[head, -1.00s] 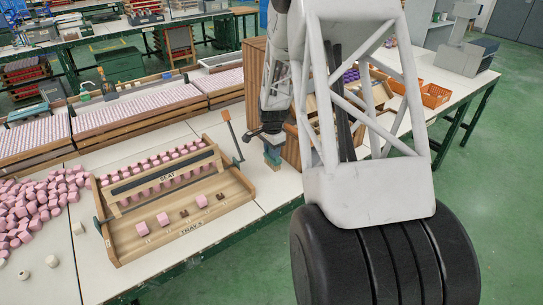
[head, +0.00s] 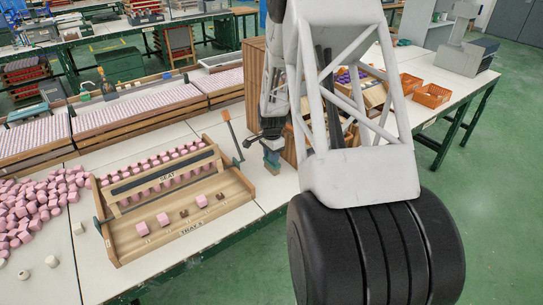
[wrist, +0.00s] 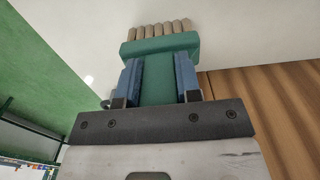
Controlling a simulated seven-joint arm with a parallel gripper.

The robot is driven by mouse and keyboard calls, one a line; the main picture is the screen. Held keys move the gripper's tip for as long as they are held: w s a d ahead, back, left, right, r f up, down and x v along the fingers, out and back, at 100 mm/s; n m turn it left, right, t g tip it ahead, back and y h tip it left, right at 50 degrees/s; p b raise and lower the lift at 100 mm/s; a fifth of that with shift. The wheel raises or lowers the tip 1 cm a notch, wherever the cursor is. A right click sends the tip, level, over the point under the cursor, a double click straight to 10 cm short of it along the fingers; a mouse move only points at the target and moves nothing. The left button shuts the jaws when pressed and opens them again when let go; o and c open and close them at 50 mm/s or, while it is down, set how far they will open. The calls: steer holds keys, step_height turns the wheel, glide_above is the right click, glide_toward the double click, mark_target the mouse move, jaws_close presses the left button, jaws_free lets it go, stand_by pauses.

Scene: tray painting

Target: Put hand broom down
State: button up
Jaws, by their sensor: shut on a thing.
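The hand broom (wrist: 158,48) is green with a row of tan bristles, which point away from my gripper in the wrist view. My gripper (wrist: 159,76) has its two blue fingers closed on either side of the green handle. In the head view my gripper (head: 271,144) is over the white table, just right of the wooden tray rack. The broom (head: 272,169) shows there only as a small part below the fingers. I cannot tell whether its bristles touch the tabletop.
The wooden tray rack (head: 226,205) with pink pieces stands left of my gripper, its orange-handled lever (head: 231,134) close by. A wooden box wall (wrist: 270,110) is close on the right. Loose pink cubes (head: 35,207) cover the table's left. Orange baskets (head: 432,96) stand farther right.

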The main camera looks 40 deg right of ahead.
steer(key=shift+f, duration=0.2)
steer(key=o, duration=1)
steer(key=shift+o, duration=0.2)
step_height(320, 180, up, 12)
steer(key=shift+r, duration=0.1)
stand_by(0.7)
